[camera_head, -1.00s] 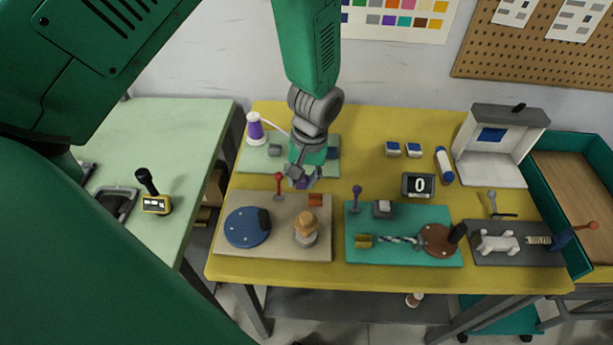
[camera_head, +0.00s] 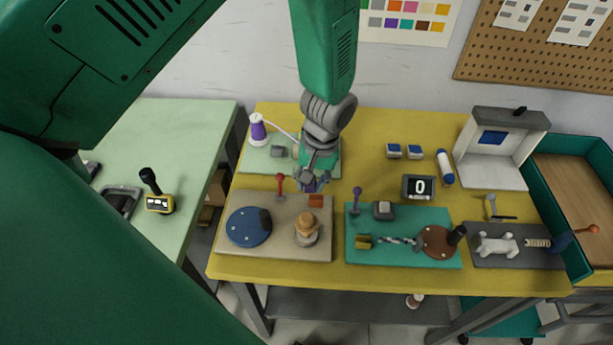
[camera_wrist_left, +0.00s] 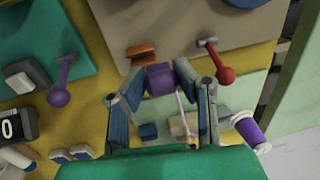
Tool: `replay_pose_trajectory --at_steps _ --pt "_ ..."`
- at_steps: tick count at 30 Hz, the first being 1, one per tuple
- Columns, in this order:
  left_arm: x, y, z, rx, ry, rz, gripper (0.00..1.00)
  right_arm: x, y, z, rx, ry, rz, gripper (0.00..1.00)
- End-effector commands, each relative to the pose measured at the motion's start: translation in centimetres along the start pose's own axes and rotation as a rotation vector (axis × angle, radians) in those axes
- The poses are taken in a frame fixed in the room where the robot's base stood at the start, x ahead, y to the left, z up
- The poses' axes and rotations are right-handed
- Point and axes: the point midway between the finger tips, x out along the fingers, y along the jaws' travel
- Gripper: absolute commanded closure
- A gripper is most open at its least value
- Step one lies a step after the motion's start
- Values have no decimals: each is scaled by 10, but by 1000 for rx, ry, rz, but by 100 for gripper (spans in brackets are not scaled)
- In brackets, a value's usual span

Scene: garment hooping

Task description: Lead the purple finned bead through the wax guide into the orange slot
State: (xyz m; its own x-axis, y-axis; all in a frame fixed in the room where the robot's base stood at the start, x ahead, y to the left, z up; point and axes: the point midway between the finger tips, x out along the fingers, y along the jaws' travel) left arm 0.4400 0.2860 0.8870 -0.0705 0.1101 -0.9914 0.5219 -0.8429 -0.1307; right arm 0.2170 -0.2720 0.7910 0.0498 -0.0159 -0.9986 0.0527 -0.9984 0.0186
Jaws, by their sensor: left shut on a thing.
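My left gripper (camera_head: 314,178) is shut on the purple bead (camera_head: 309,187). In the left wrist view the bead (camera_wrist_left: 160,79) sits between my fingertips (camera_wrist_left: 162,76); its fins cannot be made out. A pale thread (camera_wrist_left: 183,104) runs back from it. The orange slot piece (camera_head: 316,201) stands at the back edge of the beige board, just in front of the bead and apart from it; it also shows in the left wrist view (camera_wrist_left: 141,51). A small block, perhaps the wax guide (camera_head: 278,151), stands on the pale green mat. Whether the thread passes through it is unclear. My right gripper is out of view.
A red-knobbed lever (camera_head: 280,182) stands left of the bead. A purple thread cone (camera_head: 258,131) stands on the pale green mat (camera_head: 252,165). The beige board (camera_head: 270,247) carries a blue disc (camera_head: 247,228) and a wooden knob (camera_head: 307,224). A teal board (camera_head: 360,256) lies to the right.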

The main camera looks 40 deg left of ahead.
Motion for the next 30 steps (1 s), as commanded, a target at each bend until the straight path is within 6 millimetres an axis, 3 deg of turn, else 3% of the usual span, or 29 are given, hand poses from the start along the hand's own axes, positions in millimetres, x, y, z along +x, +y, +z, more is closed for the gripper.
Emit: replay_pose_trajectory --at_steps 17,30 --pt "10 -6 -4 1 -6 7 98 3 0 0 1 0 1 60" --pt "-10 -2 0 2 0 1 100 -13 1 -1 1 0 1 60"
